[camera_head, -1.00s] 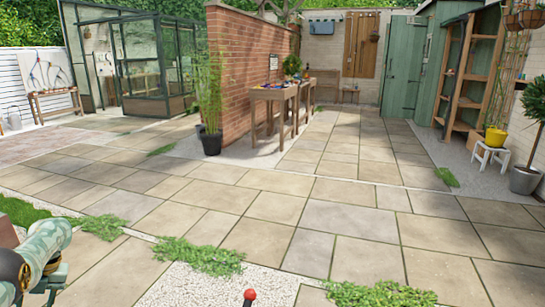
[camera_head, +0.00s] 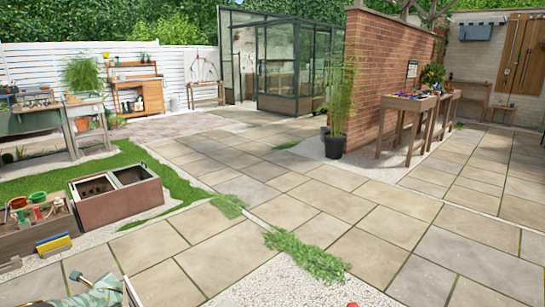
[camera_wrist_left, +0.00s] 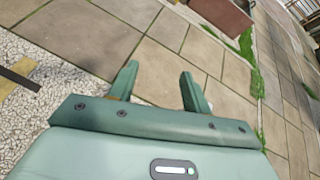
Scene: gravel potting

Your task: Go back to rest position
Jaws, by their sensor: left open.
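My left gripper (camera_wrist_left: 158,88) shows in the left wrist view with its two green fingers spread apart and nothing between them. Paving slabs and a patch of gravel lie below and beyond the fingers. In the head view only a part of my left arm shows at the bottom left edge, and its fingers cannot be made out there. My right gripper is not in view.
A brown two-compartment planter box (camera_head: 117,203) and a wooden bed with colourful pots (camera_head: 34,235) stand at the left. A brick wall (camera_head: 398,75) and workbench (camera_head: 408,103) are at the right. Open paving (camera_head: 270,195) fills the middle.

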